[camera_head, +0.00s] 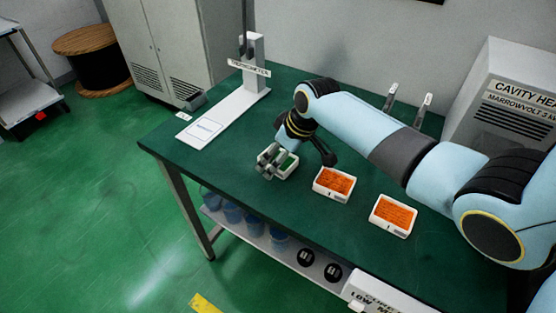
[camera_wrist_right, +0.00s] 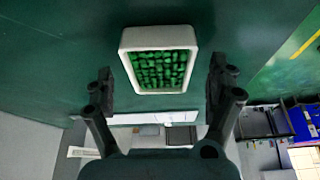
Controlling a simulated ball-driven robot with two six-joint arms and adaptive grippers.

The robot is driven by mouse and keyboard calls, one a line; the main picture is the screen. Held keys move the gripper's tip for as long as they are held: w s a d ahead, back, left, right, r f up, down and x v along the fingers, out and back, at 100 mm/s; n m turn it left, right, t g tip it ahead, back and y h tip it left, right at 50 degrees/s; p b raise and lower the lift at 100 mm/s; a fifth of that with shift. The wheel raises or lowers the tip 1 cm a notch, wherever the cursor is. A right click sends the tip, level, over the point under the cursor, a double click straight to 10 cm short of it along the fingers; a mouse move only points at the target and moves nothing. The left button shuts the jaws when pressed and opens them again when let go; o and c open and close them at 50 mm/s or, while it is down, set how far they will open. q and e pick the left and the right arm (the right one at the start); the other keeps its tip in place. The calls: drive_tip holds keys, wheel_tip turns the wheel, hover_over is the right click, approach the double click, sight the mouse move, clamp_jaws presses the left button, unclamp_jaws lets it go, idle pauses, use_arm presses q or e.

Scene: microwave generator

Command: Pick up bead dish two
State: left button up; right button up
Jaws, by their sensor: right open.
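A white dish of green beads (camera_head: 288,168) stands on the green table (camera_head: 225,170) under my right gripper (camera_head: 297,158). In the right wrist view the same dish (camera_wrist_right: 160,36) lies ahead between the two dark fingers of the right gripper (camera_wrist_right: 163,88). The fingers are spread wide, with gaps on both sides of the dish and nothing held. Two white dishes of orange beads, a middle one (camera_head: 333,184) and a right one (camera_head: 393,215), stand to its right. Any number on the green dish cannot be read. My left gripper is not in view.
A white thermometer stand (camera_head: 250,85) is at the back left of the table, with a pale base plate in front. Two short posts (camera_head: 390,97) and a grey cavity heater (camera_head: 510,100) stand behind my right arm. The table's front left is clear.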

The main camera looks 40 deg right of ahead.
drive_tip(key=shift+w+f, duration=0.1)
drive_tip(key=shift+f, duration=0.15)
drive_tip(key=c, duration=1.3)
drive_tip(key=shift+r, duration=0.1)
